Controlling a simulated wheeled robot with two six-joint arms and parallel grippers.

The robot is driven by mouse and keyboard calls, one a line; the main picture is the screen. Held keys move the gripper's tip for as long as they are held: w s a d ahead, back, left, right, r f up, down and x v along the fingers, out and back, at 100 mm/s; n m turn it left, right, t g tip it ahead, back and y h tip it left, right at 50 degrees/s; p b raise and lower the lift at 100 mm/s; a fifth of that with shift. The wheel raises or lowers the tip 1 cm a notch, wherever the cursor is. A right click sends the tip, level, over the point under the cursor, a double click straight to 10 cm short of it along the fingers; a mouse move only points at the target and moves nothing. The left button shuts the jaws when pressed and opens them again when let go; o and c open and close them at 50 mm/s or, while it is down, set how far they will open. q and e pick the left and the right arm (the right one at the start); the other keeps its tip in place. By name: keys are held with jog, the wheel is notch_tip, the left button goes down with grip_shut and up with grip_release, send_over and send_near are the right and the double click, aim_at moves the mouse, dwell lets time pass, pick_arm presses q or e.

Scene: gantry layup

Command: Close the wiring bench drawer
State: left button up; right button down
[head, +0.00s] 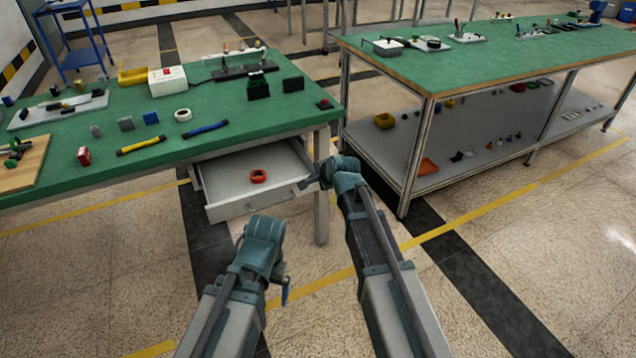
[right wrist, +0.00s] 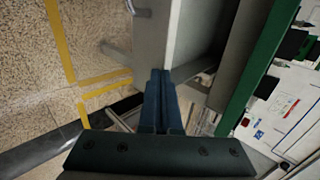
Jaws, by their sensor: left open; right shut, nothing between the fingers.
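The wiring bench drawer (head: 231,208) sticks out from under the green-topped bench on the left, pulled open. A red ring (head: 258,176) lies inside it.
A bench leg (head: 321,205) stands right beside my right gripper. A second green bench (head: 470,65) with a lower shelf stands to the right. The floor in front is clear.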

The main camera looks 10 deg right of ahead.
jog(key=w+a, duration=0.1)
jog(key=w, duration=0.4)
jog(key=w+a, duration=0.2)
jog(key=w, duration=0.4)
jog(key=w+a, duration=0.2)
jog(key=w, duration=0.3)
jog(key=shift+w+a, duration=0.2)
